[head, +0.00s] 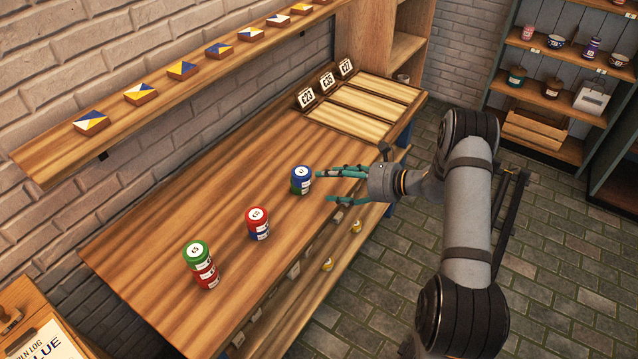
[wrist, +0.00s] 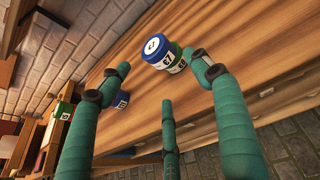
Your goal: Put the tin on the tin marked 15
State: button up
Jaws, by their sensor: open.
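Three short stacks of tins stand on the wooden bench. The right stack has a blue tin (head: 301,172) on a green tin (head: 301,188). The middle one has a red tin (head: 257,216) over a blue base. The left one has a green tin (head: 196,250) on red (head: 206,274). My gripper (head: 323,186) is open and empty, just right of the right stack. In the wrist view the blue tin (wrist: 155,46) lies ahead between its teal fingertips; a finger partly hides another blue tin (wrist: 122,100).
A tray with pale compartments (head: 375,104) and price cards (head: 327,81) is at the bench's far end. A wall shelf (head: 165,112) holds several painted blocks. Bench top between stacks is clear.

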jog(key=shift+o, duration=0.4)
jog(key=shift+v, duration=1.1)
jog(key=shift+r, duration=0.1)
